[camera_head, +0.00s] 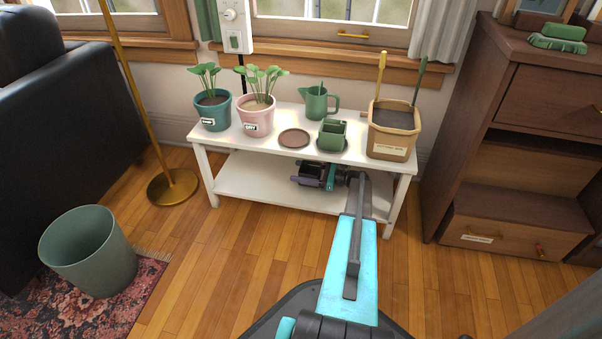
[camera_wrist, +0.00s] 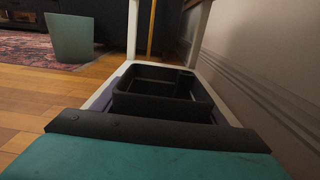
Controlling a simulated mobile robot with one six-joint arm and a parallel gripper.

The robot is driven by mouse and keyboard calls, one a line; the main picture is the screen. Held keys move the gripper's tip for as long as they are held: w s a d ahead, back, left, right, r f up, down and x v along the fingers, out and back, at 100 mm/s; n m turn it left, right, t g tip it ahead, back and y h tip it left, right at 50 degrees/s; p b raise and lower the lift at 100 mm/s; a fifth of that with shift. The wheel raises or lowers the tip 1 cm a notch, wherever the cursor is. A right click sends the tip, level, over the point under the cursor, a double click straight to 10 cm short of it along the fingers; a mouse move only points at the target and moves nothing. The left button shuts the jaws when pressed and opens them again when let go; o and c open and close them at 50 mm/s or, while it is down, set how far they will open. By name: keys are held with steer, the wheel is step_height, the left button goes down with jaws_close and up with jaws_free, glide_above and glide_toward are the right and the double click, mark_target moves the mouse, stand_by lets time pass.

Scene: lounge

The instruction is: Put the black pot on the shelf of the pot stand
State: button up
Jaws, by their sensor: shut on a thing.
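The white pot stand (camera_head: 245,185) has a top and a lower shelf (camera_head: 250,180). My gripper (camera_head: 308,180) reaches in between the top and the lower shelf, at the right half. It is shut on the black pot (camera_wrist: 160,107), an open, box-shaped pot that shows upright in the wrist view. In the head view the pot is hard to tell from my dark gripper. The white shelf edge (camera_wrist: 224,108) shows beside the pot in the wrist view. I cannot tell whether the pot's base touches the shelf.
The lower shelf's left half is clear. A brown cabinet (camera_head: 500,160) stands right.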

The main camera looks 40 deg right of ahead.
steer(key=shift+f+b, duration=0.6)
steer(key=shift+b, duration=0.05)
steer(key=o, duration=1.1)
steer(key=shift+r, duration=0.1)
steer(key=shift+r+p, duration=0.6)
steer(key=shift+p, duration=0.15)
steer(key=p+v, duration=0.3)
steer(key=v, duration=0.4)
steer(key=shift+s+d+f, duration=0.1)
steer(key=shift+s+d, duration=0.05)
steer(key=shift+s, duration=0.1)
